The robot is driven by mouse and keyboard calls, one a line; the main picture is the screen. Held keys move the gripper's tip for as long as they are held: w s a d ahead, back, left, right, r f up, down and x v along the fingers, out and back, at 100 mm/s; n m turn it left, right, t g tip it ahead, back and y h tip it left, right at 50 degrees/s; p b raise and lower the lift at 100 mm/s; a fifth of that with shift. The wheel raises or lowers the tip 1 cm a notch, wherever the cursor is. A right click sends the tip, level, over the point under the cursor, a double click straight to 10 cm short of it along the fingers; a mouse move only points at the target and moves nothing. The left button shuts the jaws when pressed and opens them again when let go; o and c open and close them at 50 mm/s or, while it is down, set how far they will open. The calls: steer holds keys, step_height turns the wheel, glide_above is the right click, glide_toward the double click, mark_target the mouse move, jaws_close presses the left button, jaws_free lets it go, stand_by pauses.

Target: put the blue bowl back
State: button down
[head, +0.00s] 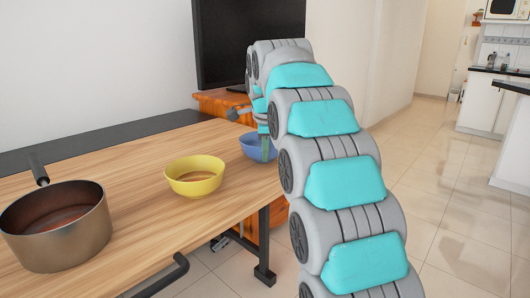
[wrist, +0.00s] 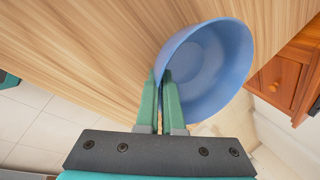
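The blue bowl (head: 256,147) is at the far right end of the wooden table (head: 130,165) in the head view, partly hidden by my gripper (head: 267,146). In the wrist view the blue bowl (wrist: 212,66) shows its open inside. My gripper's two green fingers (wrist: 160,82) are close together with the bowl's near wall between them, one finger inside the bowl and one outside. The gripper looks shut on the rim. I cannot tell whether the bowl touches the table or is slightly above it.
A yellow bowl (head: 194,178) stands mid-table. A brown pot (head: 58,230) with a dark handle is at the table's left front. A dark screen (head: 250,40) stands on a wooden cabinet (head: 215,101) behind. The tiled floor (head: 440,190) to the right is clear.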

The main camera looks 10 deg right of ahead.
steer(key=shift+f, duration=0.15)
steer(key=c, duration=1.1)
jaws_free()
steer(key=shift+o, duration=0.2)
steer(key=p+v, duration=0.1)
steer(key=v, duration=1.1)
steer(key=shift+p, duration=0.35)
steer(key=s+f+n+g, duration=0.2)
steer(key=s+f+n, duration=0.4)
steer(key=s+f, duration=0.4)
steer(key=s+f+n+g, duration=0.2)
steer(key=s+f+n, duration=0.5)
steer(key=s, duration=1.2)
steer(key=s+d+f+n+g, duration=0.1)
steer(key=s+f+n, duration=0.5)
steer(key=s+f, duration=0.7)
steer(key=shift+s+n+g+y, duration=0.35)
steer(key=shift+s+g, duration=0.35)
steer(key=shift+s, duration=0.4)
